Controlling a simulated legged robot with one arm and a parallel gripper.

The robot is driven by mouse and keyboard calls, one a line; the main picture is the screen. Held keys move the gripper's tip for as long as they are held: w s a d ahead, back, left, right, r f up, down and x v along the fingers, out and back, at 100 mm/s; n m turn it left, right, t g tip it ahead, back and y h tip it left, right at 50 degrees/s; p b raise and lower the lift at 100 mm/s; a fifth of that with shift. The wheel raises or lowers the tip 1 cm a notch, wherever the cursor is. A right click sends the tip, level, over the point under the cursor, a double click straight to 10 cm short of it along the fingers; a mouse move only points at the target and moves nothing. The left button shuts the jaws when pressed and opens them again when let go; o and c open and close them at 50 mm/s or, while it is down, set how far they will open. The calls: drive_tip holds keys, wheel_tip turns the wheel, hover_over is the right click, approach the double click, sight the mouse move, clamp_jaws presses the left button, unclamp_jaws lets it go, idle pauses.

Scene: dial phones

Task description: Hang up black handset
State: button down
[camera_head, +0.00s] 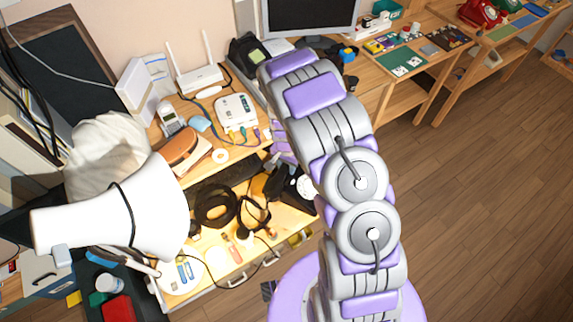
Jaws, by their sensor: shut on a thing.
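A black dial phone (304,187) with a pale round dial sits on the lower desk surface, partly hidden by my arm. The black handset (272,182) shows as a dark shape just left of the dial, and its outline merges with the phone body. My gripper (281,152) is mostly hidden behind my arm; only purple and grey parts show just above the handset. It is shut on the black handset. I cannot tell whether the handset touches the cradle.
Black headphones (215,207) and cables lie left of the phone. A white lamp (150,205) stands in the left foreground. A router (198,78), a cordless phone (171,121) and a white box (237,112) crowd the upper shelf. A red phone (478,13) sits far right. The floor at right is clear.

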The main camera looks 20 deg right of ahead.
drive_tip(key=shift+f, duration=1)
drive_tip(key=c, duration=0.6)
unclamp_jaws()
drive_tip(key=shift+a, duration=0.1)
wheel_tip(320, 180, up, 17)
drive_tip(key=p, duration=0.3)
drive_tip(key=shift+r, duration=0.15)
